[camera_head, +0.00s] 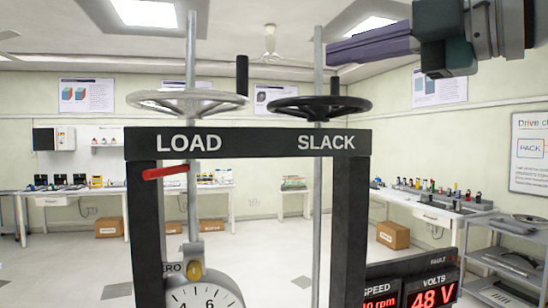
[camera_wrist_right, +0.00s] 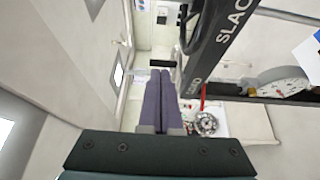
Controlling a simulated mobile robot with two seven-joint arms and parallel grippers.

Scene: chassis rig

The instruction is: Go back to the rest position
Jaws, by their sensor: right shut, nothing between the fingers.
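My right gripper (camera_head: 332,51) is at the upper right of the head view, raised above the black SLACK handwheel (camera_head: 320,107) and apart from it. Its purple fingers point left and lie together with nothing between them. In the right wrist view the closed fingers (camera_wrist_right: 160,74) extend from the dark gripper body, beside the rig's black crossbar (camera_wrist_right: 208,50). My left gripper is in neither view.
The black rig frame (camera_head: 248,141) stands close in front, with a grey LOAD handwheel (camera_head: 187,103), a dial gauge (camera_head: 203,294), a red lever (camera_head: 165,172) and a voltage display (camera_head: 432,297). Benches line the walls behind.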

